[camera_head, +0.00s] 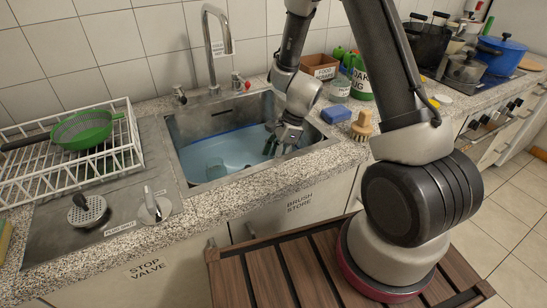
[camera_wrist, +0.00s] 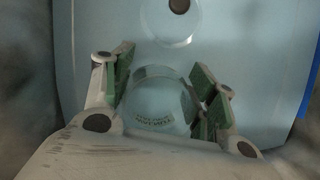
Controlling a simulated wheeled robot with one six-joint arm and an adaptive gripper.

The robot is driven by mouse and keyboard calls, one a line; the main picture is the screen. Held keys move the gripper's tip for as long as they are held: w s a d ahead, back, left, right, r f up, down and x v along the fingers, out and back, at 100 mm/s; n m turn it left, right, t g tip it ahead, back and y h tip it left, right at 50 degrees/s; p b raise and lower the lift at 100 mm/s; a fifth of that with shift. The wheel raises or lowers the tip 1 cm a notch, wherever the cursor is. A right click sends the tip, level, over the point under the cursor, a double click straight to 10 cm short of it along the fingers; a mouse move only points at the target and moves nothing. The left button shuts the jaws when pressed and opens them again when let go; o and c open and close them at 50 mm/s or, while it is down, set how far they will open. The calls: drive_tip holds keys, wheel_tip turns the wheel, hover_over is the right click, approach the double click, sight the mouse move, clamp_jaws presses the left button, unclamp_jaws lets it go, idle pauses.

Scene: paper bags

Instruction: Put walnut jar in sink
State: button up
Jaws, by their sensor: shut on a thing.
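The sink (camera_head: 178,130) is a steel basin with a pale blue inside. My gripper (camera_head: 283,140) reaches down into its right part. In the wrist view, my gripper (camera_wrist: 161,88) has its green-padded fingers on both sides of a clear glass jar, the walnut jar (camera_wrist: 155,98), and is shut on it. Small lettering shows on the jar, but it is too blurred to read fully. The jar is over or in the basin; I cannot tell whether it touches the bottom. In the head view the fingers mostly hide it.
A tap (camera_head: 228,45) rises behind. A blue sponge (camera_head: 336,114) and a brush (camera_head: 362,124) sit right of the sink.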

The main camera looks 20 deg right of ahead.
drive_tip(key=shift+f, duration=0.15)
drive_tip(key=o, duration=1.2)
drive_tip(key=s+d+r+n, duration=0.2)
drive_tip(key=d+r, duration=0.1)
drive_tip(key=r, duration=0.7)
drive_tip(key=s+d+r+n, duration=0.2)
drive_tip(key=d+r, duration=0.2)
drive_tip(key=r, duration=0.6)
drive_tip(key=s+d+r+n+t+h, duration=0.2)
drive_tip(key=s+d+r+n, duration=0.2)
drive_tip(key=s, duration=0.5)
drive_tip(key=s+d+r+n+t+h, duration=0.2)
drive_tip(key=s+d+r+n, duration=0.2)
drive_tip(key=s+r+n, duration=0.5)
drive_tip(key=shift+s+d+r+n+h, duration=0.15)
drive_tip(key=shift+s+d+n+h, duration=0.15)
drive_tip(key=shift+n, duration=0.2)
drive_tip(key=shift+w, duration=0.1)
